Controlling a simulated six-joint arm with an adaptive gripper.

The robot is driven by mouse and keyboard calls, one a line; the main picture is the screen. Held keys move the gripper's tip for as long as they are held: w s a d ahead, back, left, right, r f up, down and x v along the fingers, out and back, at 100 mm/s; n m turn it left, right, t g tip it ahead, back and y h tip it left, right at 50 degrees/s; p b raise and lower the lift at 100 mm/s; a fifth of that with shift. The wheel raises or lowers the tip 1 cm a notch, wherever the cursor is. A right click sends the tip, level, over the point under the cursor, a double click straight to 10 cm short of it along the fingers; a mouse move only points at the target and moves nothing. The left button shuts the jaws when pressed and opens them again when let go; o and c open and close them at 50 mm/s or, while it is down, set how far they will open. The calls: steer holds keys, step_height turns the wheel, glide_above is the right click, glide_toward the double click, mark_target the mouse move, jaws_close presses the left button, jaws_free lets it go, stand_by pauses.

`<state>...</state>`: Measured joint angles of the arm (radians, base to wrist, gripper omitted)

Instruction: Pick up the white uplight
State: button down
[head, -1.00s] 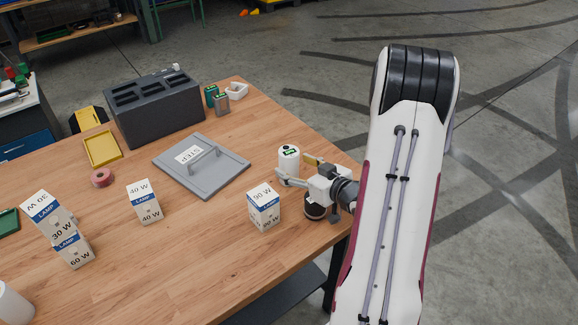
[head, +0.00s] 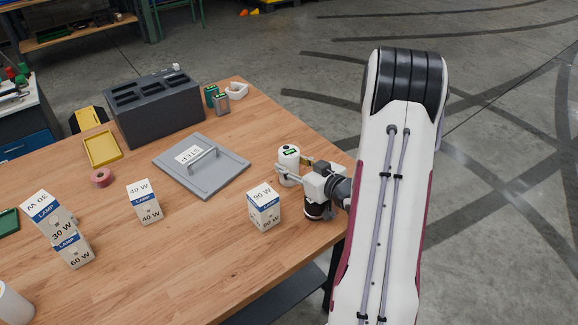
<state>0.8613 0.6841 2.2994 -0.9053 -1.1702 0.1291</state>
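The white uplight (head: 288,155) looks to be the upright white cylinder with a dark top and a small green patch, near the table's right edge. My gripper (head: 294,168) reaches in from the right, low beside it. One finger crosses in front of the cylinder's lower part and the other shows at its right side. The fingers look spread, and I see no clear grip. The far finger's tip and the cylinder's base are partly hidden. A dark round item (head: 316,211) stands just below my gripper, mostly covered by it.
A lamp box (head: 264,209) stands close left of my gripper. A grey lidded panel with a handle (head: 222,172) lies behind it. More lamp boxes (head: 144,201), a dark slotted block (head: 155,110) and a yellow tray (head: 103,148) are farther left. The wooden table's (head: 190,270) front middle is clear.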

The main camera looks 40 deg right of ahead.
steer(key=shift+r, duration=0.2)
steer(key=shift+r, duration=4.85)
steer(key=shift+w, duration=0.15)
